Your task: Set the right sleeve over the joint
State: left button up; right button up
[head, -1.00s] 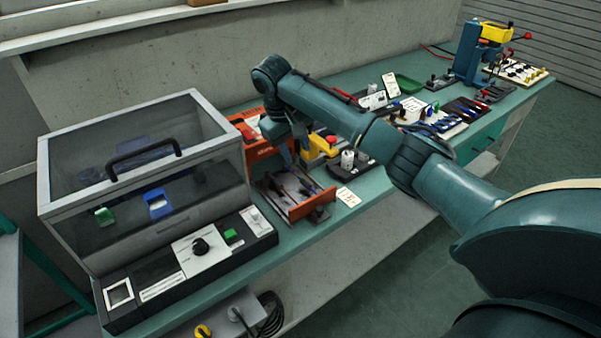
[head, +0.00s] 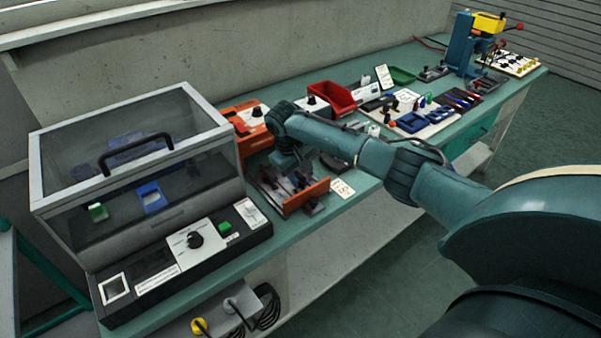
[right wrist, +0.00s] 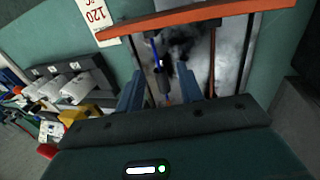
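The low fixture with an orange-red front rail (head: 306,197) lies on the bench beside the clear-lidded box. My right gripper (head: 297,180) is down over it, fingers pointing at the fixture. In the right wrist view my gripper (right wrist: 161,78) has its two blue-grey fingers apart. A dark sleeve-like piece (right wrist: 164,86) on a blue wire (right wrist: 154,48) shows between them; I see a gap on each side. A brown-red wire (right wrist: 212,60) runs to the right of the fingers. The joint is not clear; it may be hidden in the dark, blurred area. My left gripper is not in view.
The clear-lidded box (head: 120,150) with a black handle stands close left. An orange unit (head: 244,125) and a red bin (head: 333,97) stand behind the arm. Several tools fill the bench farther right.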

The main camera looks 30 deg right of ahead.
jog(key=shift+c, duration=0.3)
grip_shut()
